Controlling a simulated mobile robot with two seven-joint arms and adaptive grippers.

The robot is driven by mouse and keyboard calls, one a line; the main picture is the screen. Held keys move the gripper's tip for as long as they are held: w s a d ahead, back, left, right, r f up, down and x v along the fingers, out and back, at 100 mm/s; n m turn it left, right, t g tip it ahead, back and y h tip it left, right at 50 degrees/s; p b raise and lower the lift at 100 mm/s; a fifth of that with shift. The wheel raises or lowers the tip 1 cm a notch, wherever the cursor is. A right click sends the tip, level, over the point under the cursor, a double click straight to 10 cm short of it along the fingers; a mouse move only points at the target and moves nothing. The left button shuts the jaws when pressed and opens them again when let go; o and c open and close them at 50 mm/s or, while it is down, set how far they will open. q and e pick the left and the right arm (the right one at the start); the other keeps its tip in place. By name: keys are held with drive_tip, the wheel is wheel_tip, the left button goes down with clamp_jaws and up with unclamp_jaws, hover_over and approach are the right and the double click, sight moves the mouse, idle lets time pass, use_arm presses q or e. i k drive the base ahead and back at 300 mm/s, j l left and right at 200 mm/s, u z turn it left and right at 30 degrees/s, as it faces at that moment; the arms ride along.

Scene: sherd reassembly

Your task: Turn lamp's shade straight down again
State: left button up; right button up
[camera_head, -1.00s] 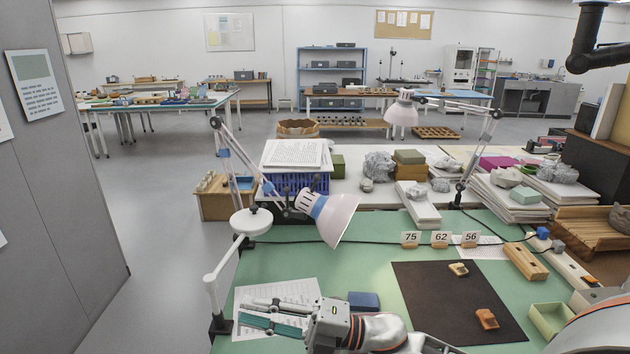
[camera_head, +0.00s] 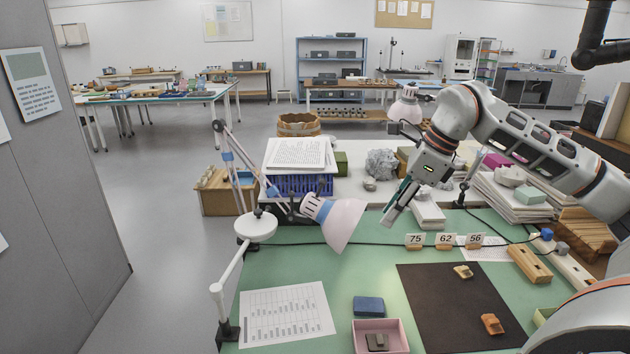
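The near desk lamp has a pinkish-white shade (camera_head: 338,226) with a blue collar, left of centre over the green bench. This shade is tilted, its wide mouth facing down and to the right. Its jointed arm (camera_head: 232,165) rises from a white round piece (camera_head: 254,226) at the bench's left edge. A second lamp's shade (camera_head: 404,110) shows farther back, its arm mostly hidden behind my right arm. My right gripper (camera_head: 390,214) points down and left, to the right of the near shade and apart from it. Its finger gap is not clear. My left gripper is not in view.
The green bench (camera_head: 270,268) holds a printed sheet (camera_head: 285,313), a blue block (camera_head: 368,306), a pink tray (camera_head: 361,348) with a grey piece, and a dark mat (camera_head: 440,310) with two sherds. Number cards (camera_head: 415,241) stand behind the mat. A blue crate (camera_head: 300,185) with papers stands behind the shade.

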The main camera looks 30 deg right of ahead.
sight(337, 219)
drive_tip(key=i, duration=0.85)
